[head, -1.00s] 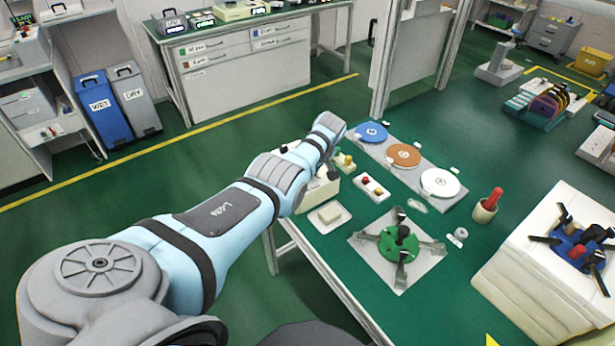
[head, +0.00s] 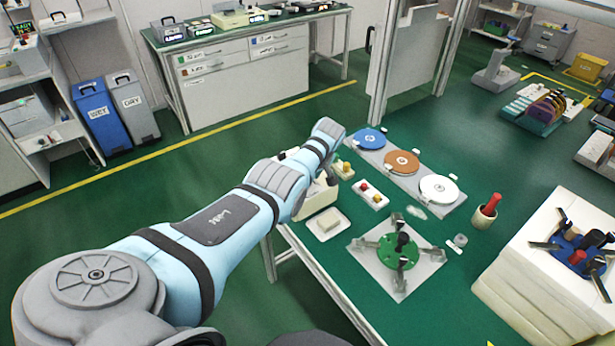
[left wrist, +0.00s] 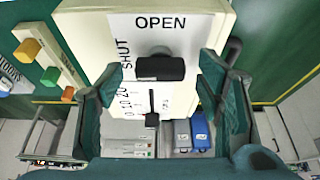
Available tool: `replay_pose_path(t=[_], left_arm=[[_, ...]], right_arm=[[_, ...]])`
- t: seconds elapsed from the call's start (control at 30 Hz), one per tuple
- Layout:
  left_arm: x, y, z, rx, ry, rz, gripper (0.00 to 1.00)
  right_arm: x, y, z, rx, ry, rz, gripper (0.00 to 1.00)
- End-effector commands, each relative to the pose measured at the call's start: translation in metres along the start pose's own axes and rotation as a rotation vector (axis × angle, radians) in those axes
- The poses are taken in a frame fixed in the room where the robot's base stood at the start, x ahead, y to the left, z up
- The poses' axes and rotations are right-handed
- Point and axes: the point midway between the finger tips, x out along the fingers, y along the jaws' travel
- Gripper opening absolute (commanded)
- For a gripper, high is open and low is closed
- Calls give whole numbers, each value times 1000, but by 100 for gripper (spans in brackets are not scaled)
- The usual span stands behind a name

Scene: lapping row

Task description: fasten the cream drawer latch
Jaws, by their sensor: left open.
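In the left wrist view, a cream box face (left wrist: 90,35) carries a white label with OPEN at the top, SHUT sideways at the left and a small number scale. A black bar-shaped handle (left wrist: 160,68) lies crosswise on the label, below OPEN. My left gripper (left wrist: 160,78) is open, with one finger on each side of the handle; I cannot tell whether either touches it. A thin black rod with a small block (left wrist: 152,119) shows below the handle. In the head view, the cream box (head: 316,203) is partly hidden behind my left arm. My right gripper is out of view.
Near the box are a small dish (head: 328,224), a button box (head: 370,194), a rack of blue, orange and white discs (head: 424,198) and a green spider fixture (head: 398,250). A red-handled tool stands in a cup (head: 484,217). A cream stack (head: 530,275) is at right.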

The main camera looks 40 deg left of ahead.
Motion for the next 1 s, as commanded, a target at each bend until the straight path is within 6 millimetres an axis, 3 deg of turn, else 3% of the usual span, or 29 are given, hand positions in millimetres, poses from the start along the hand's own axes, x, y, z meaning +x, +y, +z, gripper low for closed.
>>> replay_pose_path(t=[0.23,0.4,0.6,1.0], left_arm=[[-25,0,0,0,3,4,60],[-77,1,0,0,0,5,60],[-114,0,0,0,0,1,60],[-120,0,0,0,0,0,60]], right_arm=[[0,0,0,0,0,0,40],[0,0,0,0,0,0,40],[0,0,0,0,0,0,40],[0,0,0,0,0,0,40]])
